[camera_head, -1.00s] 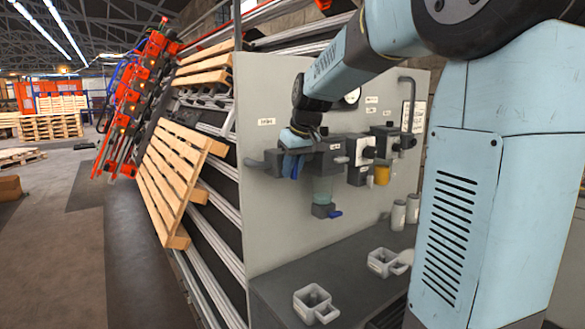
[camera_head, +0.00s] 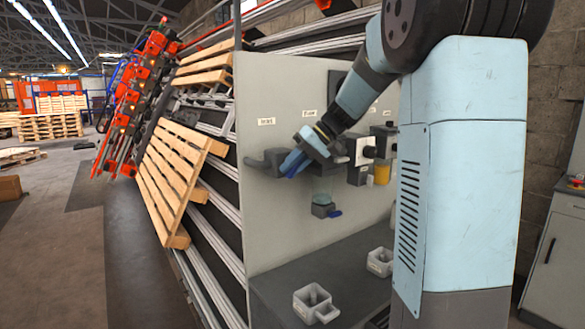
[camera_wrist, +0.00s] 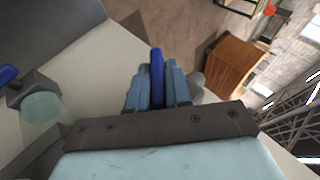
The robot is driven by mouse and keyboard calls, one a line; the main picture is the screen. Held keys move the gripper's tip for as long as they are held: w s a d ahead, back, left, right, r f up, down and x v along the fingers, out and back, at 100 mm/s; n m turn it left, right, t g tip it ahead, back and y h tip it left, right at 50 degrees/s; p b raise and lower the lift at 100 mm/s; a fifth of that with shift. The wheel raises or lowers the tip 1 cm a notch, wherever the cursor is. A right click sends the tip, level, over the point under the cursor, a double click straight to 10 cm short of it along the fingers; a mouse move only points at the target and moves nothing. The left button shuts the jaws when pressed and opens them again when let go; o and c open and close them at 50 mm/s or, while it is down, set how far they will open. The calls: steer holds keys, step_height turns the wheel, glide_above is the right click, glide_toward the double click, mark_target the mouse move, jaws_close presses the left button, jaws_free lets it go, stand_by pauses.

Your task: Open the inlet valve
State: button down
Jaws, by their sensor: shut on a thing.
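The inlet valve's grey body (camera_head: 258,167) sits at the left of the upright panel, under a small label. My gripper (camera_head: 291,164) is at the valve's right side, with its fingers pointing down and left. In the wrist view my gripper (camera_wrist: 157,75) is shut on the dark blue valve lever (camera_wrist: 157,70), which stands between the two lighter blue fingers. In the head view the fingers largely hide the lever, so its exact angle is unclear.
A clear bowl with a small blue drain lever (camera_head: 334,213) hangs below and right of the gripper; the lever also shows in the wrist view (camera_wrist: 8,74). Grey units and a yellow cup (camera_head: 381,174) are farther right. Grey trays (camera_head: 313,304) stand on the shelf below. A wooden pallet (camera_head: 176,180) leans left.

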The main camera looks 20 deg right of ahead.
steer(key=shift+d+y, duration=0.15)
steer(key=shift+y, duration=0.45)
steer(key=c, duration=1.1)
jaws_free()
steer(key=v, duration=1.3)
steer(key=shift+w+d+r, duration=0.1)
steer(key=shift+w+d, duration=0.05)
steer(key=shift+d, duration=0.25)
steer(key=shift+a, duration=0.1)
